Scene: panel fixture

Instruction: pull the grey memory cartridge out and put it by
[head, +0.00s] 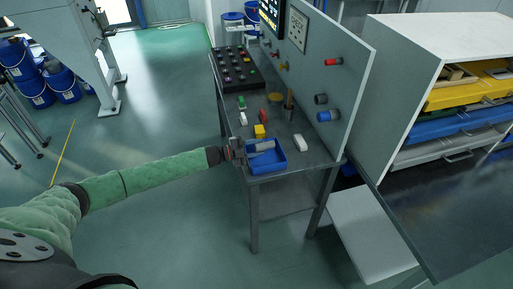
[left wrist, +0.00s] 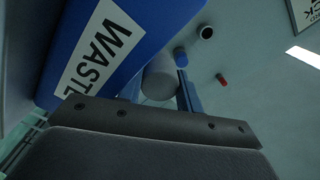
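The grey memory cartridge (head: 264,146) is a pale cylinder at the blue tray (head: 268,166) on the front corner of the bench. My left gripper (head: 240,150) is at the tray's left edge, with the cartridge pointing out from its fingers to the right, over the tray. In the left wrist view the cartridge (left wrist: 159,80) shows beyond the dark gripper bar, against a finger; it looks gripped, though the contact is partly hidden. The tray (left wrist: 75,60) fills the upper left there, with a label starting "WAST". My right gripper is not in view.
The upright panel (head: 340,75) carries a red plug (head: 333,62), a dark round socket (head: 320,99) and a blue plug (head: 327,116). A white block (head: 297,142) and a yellow block (head: 259,131) stand near the tray. A drawer cabinet (head: 420,60) is at the right.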

